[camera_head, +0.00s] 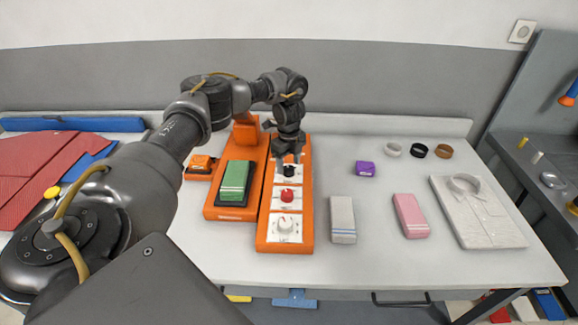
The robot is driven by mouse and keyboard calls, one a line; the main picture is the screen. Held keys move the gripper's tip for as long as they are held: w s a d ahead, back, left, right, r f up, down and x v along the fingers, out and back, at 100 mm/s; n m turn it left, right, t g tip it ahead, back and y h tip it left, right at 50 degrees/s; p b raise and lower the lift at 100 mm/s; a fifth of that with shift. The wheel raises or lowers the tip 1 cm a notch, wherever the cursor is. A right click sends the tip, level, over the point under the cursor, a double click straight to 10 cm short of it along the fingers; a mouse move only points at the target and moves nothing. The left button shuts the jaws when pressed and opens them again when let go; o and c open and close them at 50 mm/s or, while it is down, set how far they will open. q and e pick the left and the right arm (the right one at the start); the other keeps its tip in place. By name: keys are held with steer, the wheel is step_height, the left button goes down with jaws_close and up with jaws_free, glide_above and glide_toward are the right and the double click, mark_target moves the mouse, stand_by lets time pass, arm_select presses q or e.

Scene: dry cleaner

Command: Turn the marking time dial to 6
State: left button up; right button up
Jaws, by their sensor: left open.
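An orange panel (265,236) on the table holds three dials in a column. The far dial is black (288,170), the middle dial is red (287,195), and the near dial is white (285,225). The labels and numbers are too small to read, so I cannot tell which is the marking time dial or its setting. My left gripper (289,162) is open and points down at the black dial, partly covering it. I cannot tell whether the fingers touch it. My right gripper is out of view.
An orange machine (223,213) with a green block (235,180) stands left of the panel. Right of it lie a grey towel (342,219), a pink towel (411,215), a purple box (365,168), several rolls and a folded shirt (480,220). The table front is clear.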

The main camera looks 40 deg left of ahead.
arm_select(q)
steer(key=shift+f, duration=0.65)
steer(key=c, duration=1)
